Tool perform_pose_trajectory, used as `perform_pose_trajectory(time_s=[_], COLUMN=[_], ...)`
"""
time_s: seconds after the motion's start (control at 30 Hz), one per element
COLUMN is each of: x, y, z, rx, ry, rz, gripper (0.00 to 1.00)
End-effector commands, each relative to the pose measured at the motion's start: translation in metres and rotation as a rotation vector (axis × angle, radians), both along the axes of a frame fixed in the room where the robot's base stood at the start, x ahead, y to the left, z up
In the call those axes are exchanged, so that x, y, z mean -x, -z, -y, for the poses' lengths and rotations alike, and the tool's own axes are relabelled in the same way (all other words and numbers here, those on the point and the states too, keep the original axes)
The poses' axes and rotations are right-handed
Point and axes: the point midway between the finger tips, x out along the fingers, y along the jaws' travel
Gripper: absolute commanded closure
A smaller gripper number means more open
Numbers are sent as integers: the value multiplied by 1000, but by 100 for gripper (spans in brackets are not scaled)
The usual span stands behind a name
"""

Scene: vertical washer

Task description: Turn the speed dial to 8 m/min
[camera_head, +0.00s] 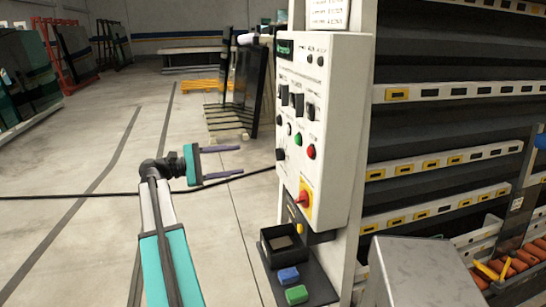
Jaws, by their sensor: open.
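A white control panel (342,120) stands upright right of centre. A black knob (281,154) sits low on its left side, and more black knobs or switches (297,102) sit higher up. The labels are too small to read, so I cannot tell which one is the speed dial or what it is set to. My gripper (239,160) is left of the panel, its two dark fingers open, empty and pointing right towards it. A gap shows between the fingertips and the black knob.
Below is a dark shelf (268,281) with a black box (283,247), a blue block (288,275) and a green block (297,294). Open floor lies left.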

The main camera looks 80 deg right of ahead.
Motion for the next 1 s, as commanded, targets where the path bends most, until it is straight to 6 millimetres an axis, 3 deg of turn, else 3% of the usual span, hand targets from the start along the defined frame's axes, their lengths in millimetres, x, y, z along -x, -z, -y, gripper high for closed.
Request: perform_pose_trajectory(time_s=[0.53,1.0], x=[9,63], y=[0,0], z=[4,28], rx=[0,-2], ry=[1,3], rz=[1,1], gripper=[47,47])
